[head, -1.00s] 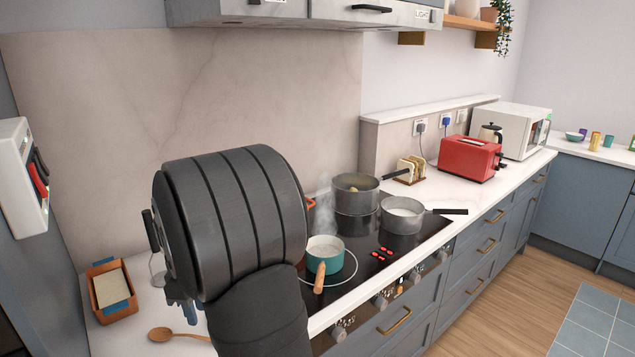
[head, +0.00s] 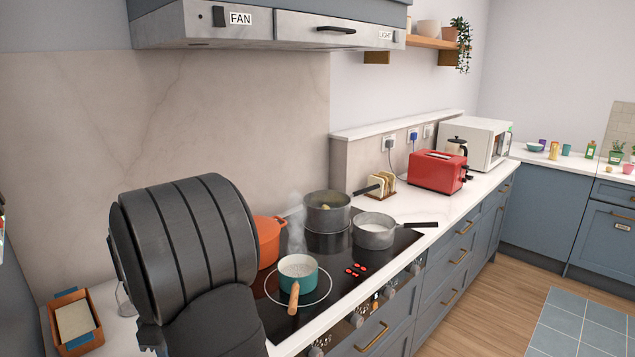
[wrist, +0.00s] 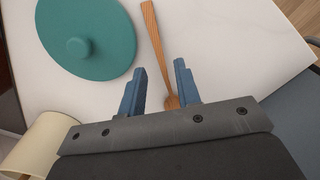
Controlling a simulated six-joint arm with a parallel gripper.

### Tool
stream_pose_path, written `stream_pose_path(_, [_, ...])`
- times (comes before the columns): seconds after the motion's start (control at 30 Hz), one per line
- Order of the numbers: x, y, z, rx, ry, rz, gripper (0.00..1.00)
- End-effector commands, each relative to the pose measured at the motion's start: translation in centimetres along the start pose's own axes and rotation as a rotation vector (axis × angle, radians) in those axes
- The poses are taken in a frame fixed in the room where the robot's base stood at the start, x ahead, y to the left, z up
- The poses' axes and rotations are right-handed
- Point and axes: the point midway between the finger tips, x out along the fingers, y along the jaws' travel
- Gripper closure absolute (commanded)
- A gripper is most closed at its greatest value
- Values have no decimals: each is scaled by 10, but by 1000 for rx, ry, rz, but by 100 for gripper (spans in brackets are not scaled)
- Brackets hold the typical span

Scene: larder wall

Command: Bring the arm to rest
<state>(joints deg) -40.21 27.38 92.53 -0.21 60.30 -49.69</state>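My arm (head: 185,260) stands folded at the lower left of the head view, and its dark bulk hides my gripper there. In the wrist view my gripper (wrist: 160,92) points at the white worktop (wrist: 215,50). Its two blue fingers are apart with nothing held between them. A wooden spoon (wrist: 153,40) lies on the worktop, its lower end showing between and beyond the fingers. I cannot tell how high the fingers are above it.
A teal lid (wrist: 95,40) lies left of the spoon. A red toaster (head: 437,171) stands behind. The extractor hood (head: 340,28) overhangs the hob.

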Motion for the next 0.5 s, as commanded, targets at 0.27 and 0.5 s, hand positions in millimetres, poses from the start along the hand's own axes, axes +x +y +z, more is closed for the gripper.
stream_pose_path(0.27, [6,0,0,0,-1,-1,70])
stream_pose_path(0.5, [36,0,0,0,0,0,70])
